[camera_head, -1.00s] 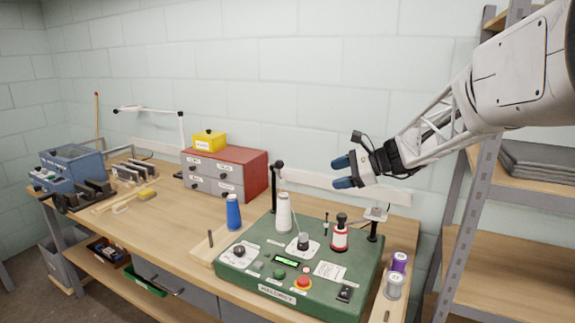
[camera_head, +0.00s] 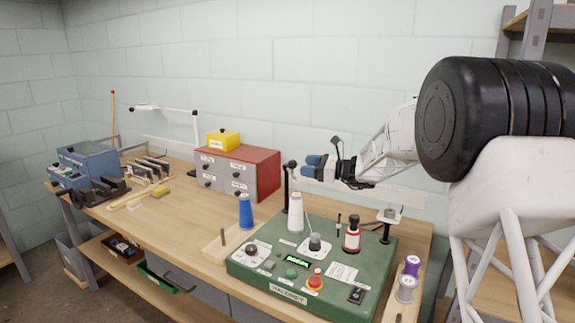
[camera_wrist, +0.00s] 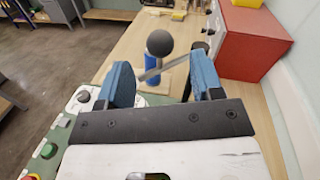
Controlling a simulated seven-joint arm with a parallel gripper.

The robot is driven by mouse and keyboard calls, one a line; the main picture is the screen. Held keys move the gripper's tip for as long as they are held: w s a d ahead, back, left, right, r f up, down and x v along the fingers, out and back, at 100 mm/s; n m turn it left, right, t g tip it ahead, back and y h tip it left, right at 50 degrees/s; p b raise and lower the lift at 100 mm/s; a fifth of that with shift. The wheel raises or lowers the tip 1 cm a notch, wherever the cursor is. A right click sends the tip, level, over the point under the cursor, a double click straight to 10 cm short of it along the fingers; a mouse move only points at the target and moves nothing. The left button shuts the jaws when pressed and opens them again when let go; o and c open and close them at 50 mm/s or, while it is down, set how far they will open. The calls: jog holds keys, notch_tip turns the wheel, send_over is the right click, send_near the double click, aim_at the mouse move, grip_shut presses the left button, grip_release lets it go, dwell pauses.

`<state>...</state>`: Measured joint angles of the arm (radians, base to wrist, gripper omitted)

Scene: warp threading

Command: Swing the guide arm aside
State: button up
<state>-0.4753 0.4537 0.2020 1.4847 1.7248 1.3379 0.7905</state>
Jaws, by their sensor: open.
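The green machine (camera_head: 300,285) stands on the right part of the bench. A black post (camera_head: 286,190) rises at its back left, topped by a dark round knob (camera_head: 291,164). In the wrist view the dark ball knob (camera_wrist: 160,43) shows just beyond the gap between my fingers, with a thin grey bar (camera_wrist: 165,66) below it; I take this as the guide arm. My gripper (camera_head: 311,166) is open with two blue fingers, just right of the knob at its height. In the wrist view my gripper (camera_wrist: 161,70) holds nothing. I cannot tell whether a finger touches the bar.
A white cone (camera_head: 296,212) and a red-white bottle (camera_head: 352,236) stand on the machine. A blue spool (camera_head: 245,210) stands left of it. A red drawer cabinet (camera_head: 265,170) with a yellow box (camera_head: 223,139) is behind left. Purple and grey spools (camera_head: 411,265) stand at right.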

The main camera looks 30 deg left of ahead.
aim_at(291, 168)
dwell(0.3)
jog(key=s+a, duration=0.1)
jog(key=a, duration=0.6)
jog(key=shift+s+a, duration=0.3)
grip_shut()
dwell(0.4)
